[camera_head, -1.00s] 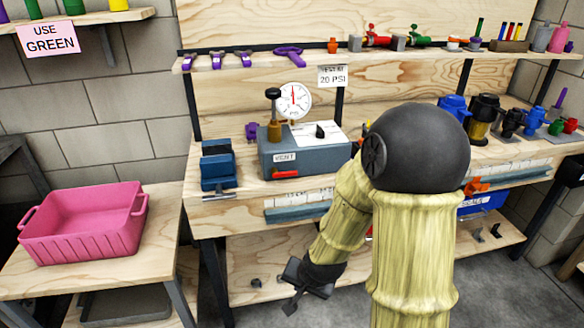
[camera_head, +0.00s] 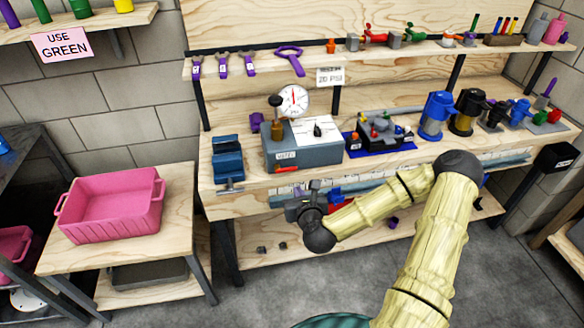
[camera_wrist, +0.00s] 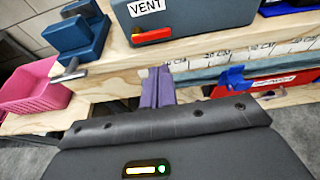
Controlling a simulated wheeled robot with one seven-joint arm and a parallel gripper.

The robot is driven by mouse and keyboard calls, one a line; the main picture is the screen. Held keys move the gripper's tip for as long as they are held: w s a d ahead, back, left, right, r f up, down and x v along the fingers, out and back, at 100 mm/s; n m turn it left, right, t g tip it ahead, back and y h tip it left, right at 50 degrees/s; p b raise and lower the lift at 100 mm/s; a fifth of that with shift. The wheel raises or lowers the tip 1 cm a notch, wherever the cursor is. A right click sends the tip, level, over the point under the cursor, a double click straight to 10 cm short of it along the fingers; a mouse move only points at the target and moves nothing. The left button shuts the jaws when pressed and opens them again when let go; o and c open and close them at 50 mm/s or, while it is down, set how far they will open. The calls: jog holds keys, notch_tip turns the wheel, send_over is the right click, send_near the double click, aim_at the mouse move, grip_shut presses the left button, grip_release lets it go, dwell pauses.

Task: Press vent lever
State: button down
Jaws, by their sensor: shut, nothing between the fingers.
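The vent lever (camera_head: 287,169) is a short red bar on the front face of the grey test box (camera_head: 315,155), below a VENT label. In the wrist view the lever (camera_wrist: 152,36) lies nearly level at upper centre, in full sight. My gripper (camera_head: 300,201) is in front of the bench edge, below and a little right of the lever, apart from it. In the wrist view its narrow purple fingers (camera_wrist: 159,88) are together, with nothing between them, pointing toward the bench below the box.
A blue vise (camera_head: 228,160) stands left of the box, its handle jutting over the front edge. A pink bin (camera_head: 112,205) sits on the left side table. A ruler strip and a red bin (camera_wrist: 270,82) are along the bench front at right. A gauge (camera_head: 293,102) tops the box.

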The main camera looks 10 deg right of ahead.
aim_at(286, 170)
jog(key=shift+w+d, duration=0.1)
jog(key=shift+w, duration=0.1)
jog(key=x, duration=0.9)
jog(key=shift+w+f, duration=0.1)
jog(key=shift+w, duration=0.2)
jog(key=shift+w+d, duration=0.1)
jog(key=shift+a, duration=0.2)
jog(key=shift+d, duration=0.1)
